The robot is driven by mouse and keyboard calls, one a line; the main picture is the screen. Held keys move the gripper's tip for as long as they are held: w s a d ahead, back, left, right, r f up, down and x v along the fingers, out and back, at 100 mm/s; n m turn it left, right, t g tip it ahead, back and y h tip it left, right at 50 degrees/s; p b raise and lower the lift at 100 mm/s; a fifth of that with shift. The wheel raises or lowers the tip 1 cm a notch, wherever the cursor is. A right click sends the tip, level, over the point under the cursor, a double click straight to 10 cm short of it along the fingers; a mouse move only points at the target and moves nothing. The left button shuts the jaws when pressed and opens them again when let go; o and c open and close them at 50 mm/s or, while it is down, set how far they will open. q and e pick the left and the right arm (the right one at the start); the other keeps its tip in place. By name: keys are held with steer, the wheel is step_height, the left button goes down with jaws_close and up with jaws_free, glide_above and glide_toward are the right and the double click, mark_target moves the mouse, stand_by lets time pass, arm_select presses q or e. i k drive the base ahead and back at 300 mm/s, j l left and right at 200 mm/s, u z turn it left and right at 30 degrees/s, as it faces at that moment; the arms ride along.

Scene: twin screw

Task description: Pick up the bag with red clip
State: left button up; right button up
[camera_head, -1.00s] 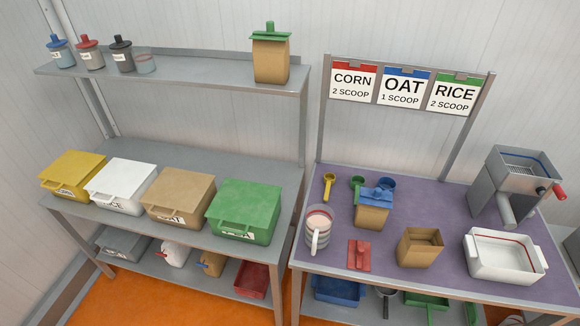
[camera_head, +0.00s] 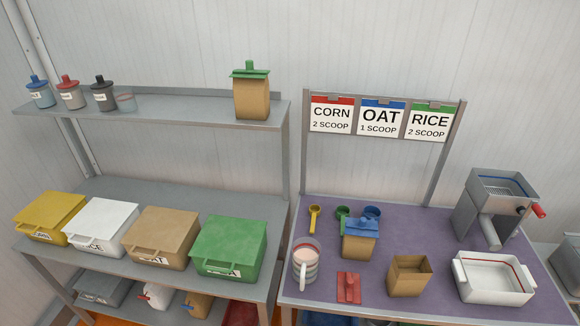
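A red clip (camera_head: 348,288) lies flat on the purple tabletop near its front edge. To its right stands an open brown paper bag (camera_head: 409,277) with no clip on it; the two are apart. Another brown bag (camera_head: 358,246), closed with a blue clip (camera_head: 361,225), stands behind them. A third brown bag (camera_head: 251,99) with a green clip (camera_head: 250,70) stands on the upper shelf at the left. Neither of my grippers is in view.
A striped mug (camera_head: 306,264) stands left of the red clip. Scoops (camera_head: 314,218) lie behind it. A white tray (camera_head: 494,278) and a grey machine (camera_head: 494,205) are at the right. Lidded bins (camera_head: 229,246) line the left shelf. The recipe sign (camera_head: 380,117) hangs behind the table.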

mark_target(407, 277)
steer(key=z, duration=1.3)
